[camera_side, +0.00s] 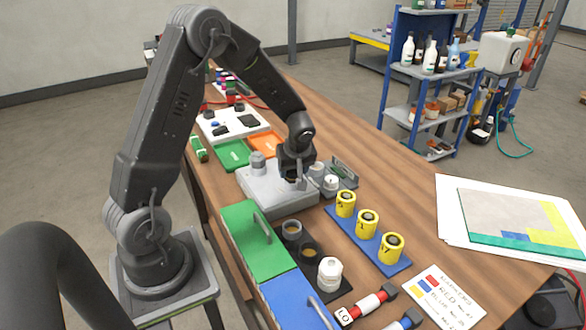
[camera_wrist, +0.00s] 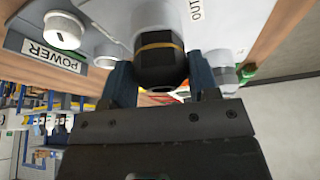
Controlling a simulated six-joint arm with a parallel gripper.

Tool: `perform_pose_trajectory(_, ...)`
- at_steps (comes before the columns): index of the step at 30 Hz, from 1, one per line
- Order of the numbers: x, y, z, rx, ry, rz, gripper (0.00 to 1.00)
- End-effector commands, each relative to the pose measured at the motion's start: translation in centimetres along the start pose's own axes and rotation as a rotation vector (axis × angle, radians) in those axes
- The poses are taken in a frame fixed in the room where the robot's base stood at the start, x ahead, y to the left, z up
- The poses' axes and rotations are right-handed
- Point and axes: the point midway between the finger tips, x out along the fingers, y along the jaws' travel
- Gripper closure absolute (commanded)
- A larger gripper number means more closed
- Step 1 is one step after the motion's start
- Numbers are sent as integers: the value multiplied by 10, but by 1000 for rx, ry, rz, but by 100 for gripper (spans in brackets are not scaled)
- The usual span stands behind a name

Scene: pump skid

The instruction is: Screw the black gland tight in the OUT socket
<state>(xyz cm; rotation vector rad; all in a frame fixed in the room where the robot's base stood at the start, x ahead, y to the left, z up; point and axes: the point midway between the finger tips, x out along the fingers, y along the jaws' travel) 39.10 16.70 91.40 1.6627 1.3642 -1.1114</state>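The black gland (camera_wrist: 160,62), with a tan ring around it, stands between my gripper's blue-grey fingers in the wrist view. My gripper (camera_wrist: 163,84) appears shut on it, with a finger against each side. The OUT label (camera_wrist: 196,10) is on the pale housing beside the gland. The gland's lower end and the OUT socket are hidden, so its seating depth cannot be seen. In the side view my gripper (camera_side: 295,181) points down over the grey pump housing (camera_side: 262,192), and the gland is hidden there.
A POWER plate (camera_wrist: 52,55) and white knob (camera_wrist: 63,32) sit near the gripper. A blue rack (camera_side: 368,243) of yellow cylinders lies right of the housing. Green (camera_side: 250,238) and blue (camera_side: 290,303) lidded boxes and a white gland (camera_side: 330,273) stand in front. The right tabletop has free room.

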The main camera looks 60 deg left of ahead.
Motion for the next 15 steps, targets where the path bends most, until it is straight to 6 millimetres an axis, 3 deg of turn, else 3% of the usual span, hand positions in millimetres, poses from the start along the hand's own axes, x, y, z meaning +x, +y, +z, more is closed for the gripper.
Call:
perform_pose_trajectory(8, 0, 0, 0, 0, 0, 1, 72)
perform_pose_trajectory(15, 0, -1, 0, 142, -1, 60, 73)
